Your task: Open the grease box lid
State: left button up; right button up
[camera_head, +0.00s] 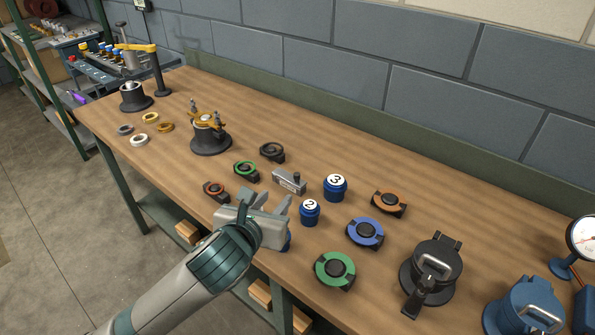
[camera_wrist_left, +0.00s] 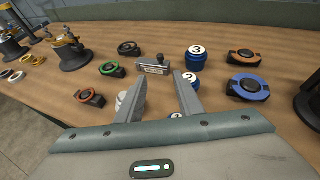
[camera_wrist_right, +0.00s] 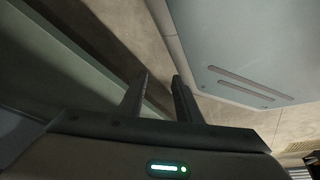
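A small grey box (camera_head: 289,181) with a dark knob on top and a pale front label sits mid-table; it is the only box-like thing, and its label is too small to read. It also shows in the left wrist view (camera_wrist_left: 155,70), beyond the fingertips; its lid looks shut. My left gripper (camera_head: 262,202) is open above the table's front edge, in front of the box and apart from it. In the left wrist view its fingers (camera_wrist_left: 162,82) have nothing clearly between them. My right gripper (camera_wrist_right: 160,77) is open and empty, away from the worktop.
Blue numbered pots 2 (camera_head: 310,212) and 3 (camera_head: 335,187) stand right of the box. Another blue pot (camera_wrist_left: 176,116) is partly hidden by my left gripper. Green (camera_head: 246,171), orange and blue ringed parts lie around. A dark fixture (camera_head: 432,272) stands at right. The back table strip is clear.

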aim_at(296, 174)
pick_arm(q)
jog(key=shift+s+r, duration=0.1)
jog(key=shift+r, duration=0.1)
